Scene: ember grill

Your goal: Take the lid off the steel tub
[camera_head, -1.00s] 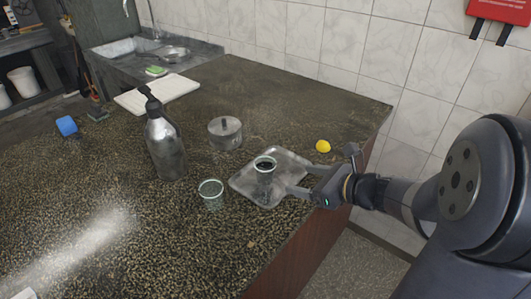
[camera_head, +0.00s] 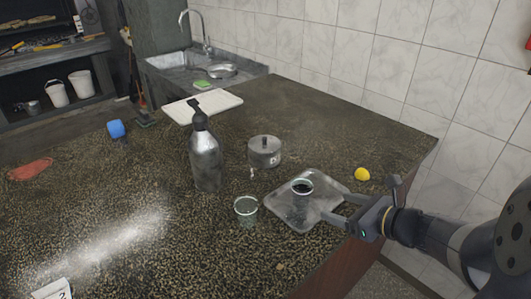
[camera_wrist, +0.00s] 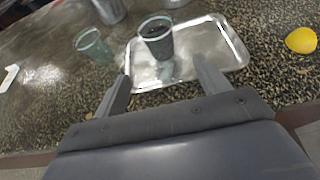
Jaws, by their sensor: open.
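The steel tub (camera_head: 264,157) is a small round metal pot on the dark stone counter, behind the tray. Its flat lid (camera_head: 264,143) with a small upright knob sits on top. My gripper (camera_head: 338,209) is open and empty at the near right edge of the metal tray, well short of the tub. In the wrist view the two fingers (camera_wrist: 160,88) are spread at the tray's near edge, with a dark-filled glass ahead between them. I cannot make out the lid in the wrist view.
The metal tray (camera_head: 281,218) carries a glass with dark contents (camera_head: 301,190). Another glass (camera_head: 246,211) stands left of it. A tall steel bottle (camera_head: 206,160) stands left of the tub. A lemon (camera_head: 362,174) lies right of the tray. A white board (camera_head: 205,107) lies behind.

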